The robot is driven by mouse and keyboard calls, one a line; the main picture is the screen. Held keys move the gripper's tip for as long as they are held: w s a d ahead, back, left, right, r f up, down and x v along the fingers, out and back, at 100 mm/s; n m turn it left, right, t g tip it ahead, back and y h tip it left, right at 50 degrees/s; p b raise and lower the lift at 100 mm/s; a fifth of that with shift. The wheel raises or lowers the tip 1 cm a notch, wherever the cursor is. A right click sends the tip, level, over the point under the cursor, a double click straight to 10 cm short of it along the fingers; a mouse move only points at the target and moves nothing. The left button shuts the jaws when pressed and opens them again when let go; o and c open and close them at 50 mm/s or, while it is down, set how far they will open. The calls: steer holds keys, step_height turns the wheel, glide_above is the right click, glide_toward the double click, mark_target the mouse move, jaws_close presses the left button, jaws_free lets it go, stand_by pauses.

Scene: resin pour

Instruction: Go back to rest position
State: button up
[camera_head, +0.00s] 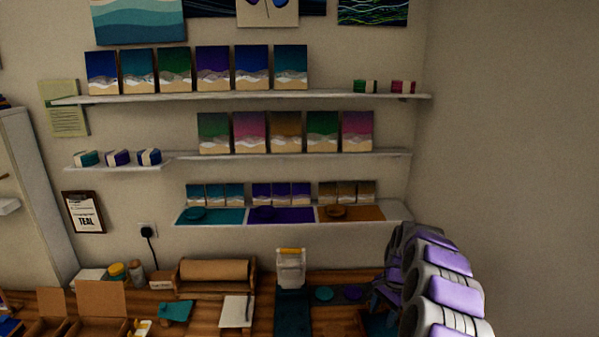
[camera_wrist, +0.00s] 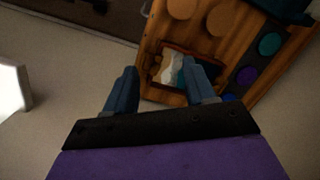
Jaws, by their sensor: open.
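My arm (camera_head: 445,280), grey with purple panels, reaches down at the right of the head view. My gripper (camera_wrist: 162,84) is open in the wrist view, with its two blue fingers apart and nothing held between them. Beyond the fingertips, a small white, teal and brown wave panel (camera_wrist: 173,70) lies in a wooden recess on the workbench (camera_wrist: 150,46). I cannot tell the height gap between the fingers and the panel. In the head view my gripper (camera_head: 380,296) is over the right end of the bench, partly hidden by my arm.
The workbench (camera_head: 205,307) runs along the wall, with a paper roll (camera_head: 214,270), a white machine (camera_head: 291,268) and a notepad (camera_head: 236,311). Coloured discs (camera_wrist: 270,44) sit near the recess. Shelves (camera_head: 300,231) with small panels hang above. The right wall (camera_head: 520,150) is bare.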

steer(key=s+a+r+n+b, duration=0.1)
steer(key=s+a+r+n, duration=0.1)
steer(key=s+a+r, duration=0.35)
steer(key=s+a+r+n+g+b, duration=0.1)
steer(key=s+a+r+n, duration=0.15)
steer(key=s, duration=0.55)
steer(key=s+a+r+n+b, duration=0.2)
steer(key=s+a+r+n, duration=0.15)
steer(key=s, duration=0.35)
steer(key=s+f+n+b, duration=0.1)
steer(key=s+f, duration=0.1)
steer(key=s, duration=1.1)
steer(key=s+f+n+h+b, duration=0.1)
steer(key=s+f+n+b, duration=0.1)
steer(key=s, duration=1.1)
steer(key=shift+s+d+f+g+h, duration=0.3)
steer(key=shift+d+f+g, duration=0.1)
steer(key=shift+d, duration=0.05)
steer(key=shift+d, duration=0.1)
